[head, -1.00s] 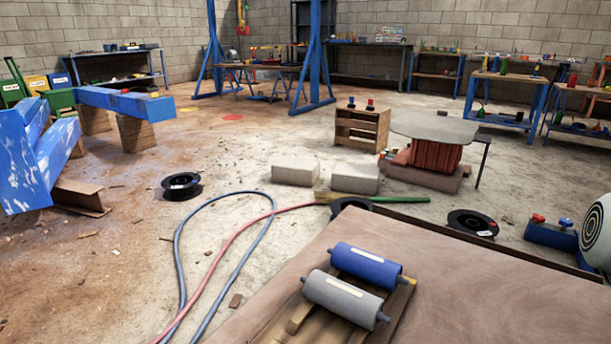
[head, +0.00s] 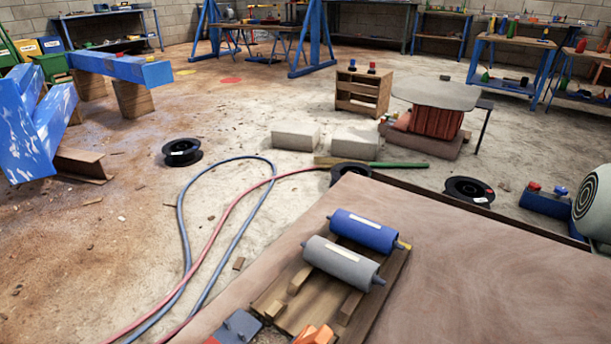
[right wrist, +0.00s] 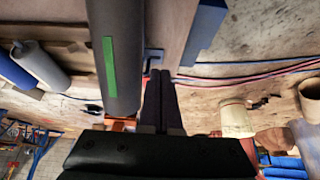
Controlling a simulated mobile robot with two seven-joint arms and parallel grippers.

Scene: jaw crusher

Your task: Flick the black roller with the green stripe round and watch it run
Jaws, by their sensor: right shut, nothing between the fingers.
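The black roller (right wrist: 118,45) with its green stripe (right wrist: 109,66) shows large in the right wrist view, left of the middle; its far end runs out of the frame. The stripe faces the camera. My right gripper (right wrist: 160,75) is shut and empty, its dark fingers close to the right of the roller. I cannot tell whether they touch it. The black roller does not show in the head view. Neither gripper shows in the head view.
A blue roller (head: 363,231) and a grey roller (head: 343,262) lie on a wooden pallet (head: 287,318) on the brown surface (head: 465,285). A blue bracket (head: 237,327) and an orange part (head: 314,335) show at the bottom edge. Hoses (head: 232,245) loop over the floor.

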